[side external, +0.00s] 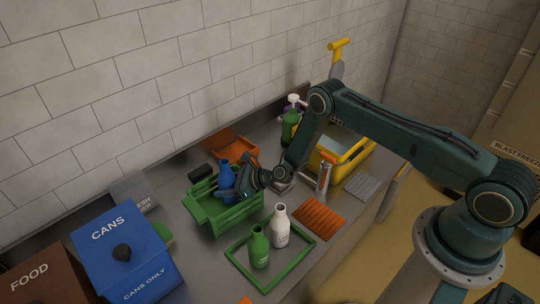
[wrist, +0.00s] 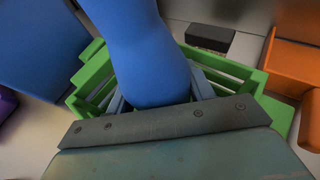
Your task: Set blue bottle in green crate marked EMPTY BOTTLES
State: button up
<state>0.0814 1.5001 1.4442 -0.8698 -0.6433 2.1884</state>
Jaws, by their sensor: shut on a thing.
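The blue bottle (side external: 227,180) stands roughly upright at the green crate (side external: 212,222), within its outline, in the side external view. Whether its base touches the crate floor is hidden. My gripper (side external: 238,184) is shut on the bottle from the right. In the wrist view the blue bottle (wrist: 145,60) fills the upper middle, with the slatted green crate (wrist: 95,75) around and beneath it. My gripper's fingertips are largely hidden there behind its grey front plate. No EMPTY BOTTLES marking is readable.
A green tray (side external: 238,270) holds a green bottle (side external: 259,247) and a white bottle (side external: 280,226) in front. A blue CANS bin (side external: 120,250) and brown FOOD bin (side external: 45,278) stand left. An orange tray (side external: 232,145) and black block (side external: 200,173) lie behind the crate.

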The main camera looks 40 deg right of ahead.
jog(key=shift+s+f, duration=0.15)
jog(key=shift+f, duration=0.35)
jog(key=o, duration=1)
jog(key=shift+s+f, duration=0.1)
jog(key=shift+c, duration=0.2)
jog(key=shift+r, duration=0.75)
jog(key=shift+r+v, duration=0.2)
jog(key=shift+v, duration=5.7)
jog(key=shift+w, duration=0.2)
